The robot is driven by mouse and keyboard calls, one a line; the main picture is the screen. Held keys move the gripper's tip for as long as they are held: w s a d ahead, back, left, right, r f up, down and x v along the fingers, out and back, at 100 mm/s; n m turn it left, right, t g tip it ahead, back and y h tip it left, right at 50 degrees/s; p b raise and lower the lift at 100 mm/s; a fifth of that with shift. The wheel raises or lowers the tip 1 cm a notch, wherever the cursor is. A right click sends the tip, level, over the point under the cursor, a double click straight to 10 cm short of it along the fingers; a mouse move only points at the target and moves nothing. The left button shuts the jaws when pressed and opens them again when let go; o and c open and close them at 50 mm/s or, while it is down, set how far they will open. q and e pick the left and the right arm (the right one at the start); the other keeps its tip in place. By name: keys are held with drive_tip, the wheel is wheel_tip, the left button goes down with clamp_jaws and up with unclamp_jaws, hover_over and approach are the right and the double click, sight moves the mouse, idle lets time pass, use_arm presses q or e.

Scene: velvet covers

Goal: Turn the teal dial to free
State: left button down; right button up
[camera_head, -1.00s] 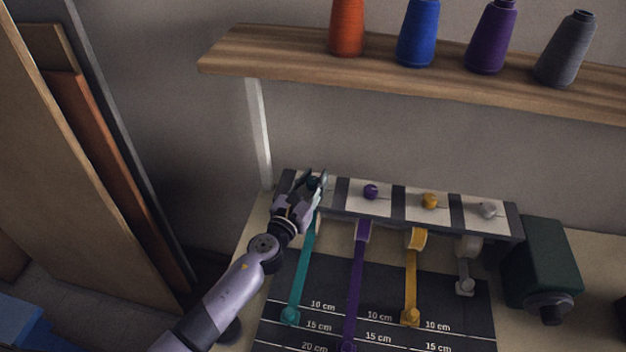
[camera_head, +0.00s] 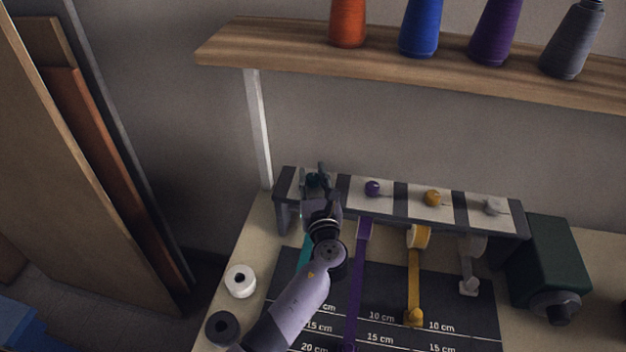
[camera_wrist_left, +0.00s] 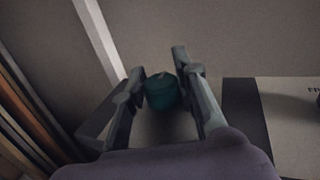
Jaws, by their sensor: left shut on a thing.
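The teal dial (camera_head: 313,181) is at the left end of the dial rail (camera_head: 345,187). In the left wrist view the teal dial (camera_wrist_left: 160,91) sits between my fingers, with a small pointer mark on its top. My left gripper (camera_head: 318,178) is shut on the dial from the front; it also shows in the left wrist view (camera_wrist_left: 158,85). The label beside the teal dial is hidden by the gripper. The teal ribbon (camera_head: 305,252) below is mostly covered by my arm. My right gripper is not in view.
The purple (camera_head: 373,188), yellow (camera_head: 432,198) and grey (camera_head: 493,206) dials stand along the rail to the right. Purple and yellow ribbons hang over the marked dark mat. A shelf (camera_head: 290,57) with thread cones is above. A dark green box (camera_head: 553,262) stands right.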

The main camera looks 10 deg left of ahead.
use_arm(q)
drive_tip(key=shift+n+y, duration=0.3)
drive_tip(key=shift+y, duration=0.2)
drive_tip(key=c, duration=1.2)
unclamp_jaws()
drive_tip(key=shift+c, duration=0.2)
drive_tip(key=shift+s, duration=0.1)
drive_tip(key=v, duration=1.2)
drive_tip(key=shift+r, duration=0.2)
